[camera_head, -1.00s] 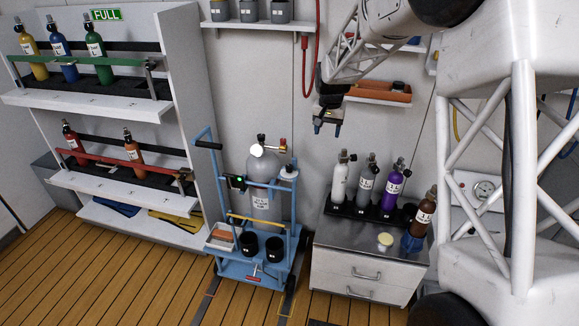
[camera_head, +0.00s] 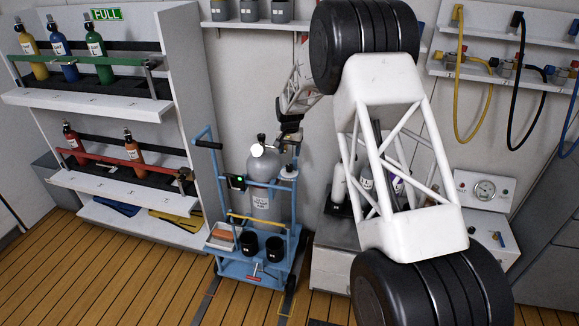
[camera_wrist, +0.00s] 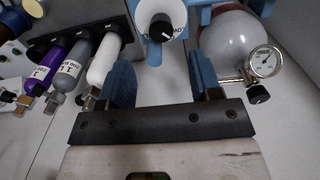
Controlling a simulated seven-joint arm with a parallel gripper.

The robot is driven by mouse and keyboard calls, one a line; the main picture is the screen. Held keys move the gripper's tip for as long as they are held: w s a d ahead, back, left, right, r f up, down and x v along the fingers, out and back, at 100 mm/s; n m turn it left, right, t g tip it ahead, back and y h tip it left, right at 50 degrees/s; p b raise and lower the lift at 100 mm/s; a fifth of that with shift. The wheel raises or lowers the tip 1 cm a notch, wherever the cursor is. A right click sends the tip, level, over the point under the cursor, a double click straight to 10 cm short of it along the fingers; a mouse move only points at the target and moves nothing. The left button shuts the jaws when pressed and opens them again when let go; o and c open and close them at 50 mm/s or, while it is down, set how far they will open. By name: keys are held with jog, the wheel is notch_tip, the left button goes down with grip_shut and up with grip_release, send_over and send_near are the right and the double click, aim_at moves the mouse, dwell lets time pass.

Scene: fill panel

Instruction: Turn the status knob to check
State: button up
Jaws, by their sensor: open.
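A black knob (camera_wrist: 162,27) sits on a round white dial (camera_wrist: 150,12) at the top of the wrist view. Part of its dark lettering shows but cannot be read fully. In the head view a small white round piece (camera_head: 288,172) on the right of the blue cart (camera_head: 272,270) looks like the same dial. My gripper (camera_wrist: 164,82) is open and empty, its two blue fingers apart, with the dial ahead between and beyond them. In the head view my gripper (camera_head: 289,138) hangs just above the cart's upper right, partly dark and small.
A grey cylinder (camera_head: 263,205) stands in the cart; its gauge (camera_wrist: 265,61) and valve are close to my right finger in the wrist view. White, grey and purple bottles (camera_wrist: 105,62) stand at the left there. My arm hides much of the cabinet (camera_head: 330,268) in the head view.

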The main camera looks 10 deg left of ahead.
aim_at(289, 166)
jog(key=shift+f, duration=0.1)
dwell(0.3)
jog(key=shift+f, duration=3.85)
jog(key=c, duration=0.9)
